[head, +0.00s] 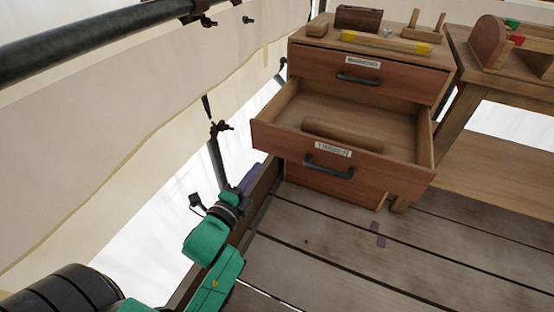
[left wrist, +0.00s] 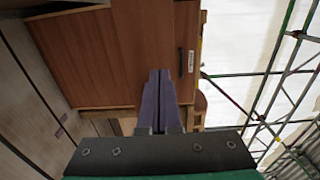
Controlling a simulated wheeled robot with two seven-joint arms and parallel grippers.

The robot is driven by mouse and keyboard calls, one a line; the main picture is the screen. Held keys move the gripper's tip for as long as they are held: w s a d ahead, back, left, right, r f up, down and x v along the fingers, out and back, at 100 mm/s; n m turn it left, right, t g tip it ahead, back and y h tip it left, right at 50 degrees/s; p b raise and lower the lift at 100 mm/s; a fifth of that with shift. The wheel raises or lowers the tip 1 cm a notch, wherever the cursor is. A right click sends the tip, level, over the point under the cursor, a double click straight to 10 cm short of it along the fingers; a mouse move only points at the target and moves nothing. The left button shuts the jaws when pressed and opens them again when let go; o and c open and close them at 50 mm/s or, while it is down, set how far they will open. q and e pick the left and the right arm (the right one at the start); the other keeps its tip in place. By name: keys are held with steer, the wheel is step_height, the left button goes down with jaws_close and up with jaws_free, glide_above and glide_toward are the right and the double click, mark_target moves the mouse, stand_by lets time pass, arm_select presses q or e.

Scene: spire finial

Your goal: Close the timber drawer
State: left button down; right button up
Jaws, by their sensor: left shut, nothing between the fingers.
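The timber drawer (head: 290,139) is the middle drawer of a wooden cabinet and stands pulled well out in the head view. Its front carries a pale label and a dark handle (head: 328,172), and a wooden cylinder (head: 340,134) lies inside. My left gripper (head: 250,177), with purple fingers, is shut and empty. It is left of the drawer and lower than its front left corner, seemingly apart from it. In the left wrist view the shut fingers (left wrist: 159,88) show against brown wooden fronts, with a dark handle at their right. My right gripper is not in view.
The upper drawer (head: 370,75) and the lowest one (head: 335,185) look shut. Wooden pieces lie on the cabinet top (head: 320,43). A workbench (head: 500,75) stands at the right. Scaffold poles and pale sheeting are at the left; the plank floor (head: 350,245) in front is mostly clear.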

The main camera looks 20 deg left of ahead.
mark_target(281, 131)
arm_select(q)
steer(key=w, duration=0.4)
steer(key=w+b, duration=0.1)
steer(key=w, duration=0.8)
steer(key=shift+w+d+r+b, duration=0.1)
steer(key=shift+d+r+b, duration=0.25)
steer(key=shift+d, duration=0.05)
steer(key=shift+w, duration=0.4)
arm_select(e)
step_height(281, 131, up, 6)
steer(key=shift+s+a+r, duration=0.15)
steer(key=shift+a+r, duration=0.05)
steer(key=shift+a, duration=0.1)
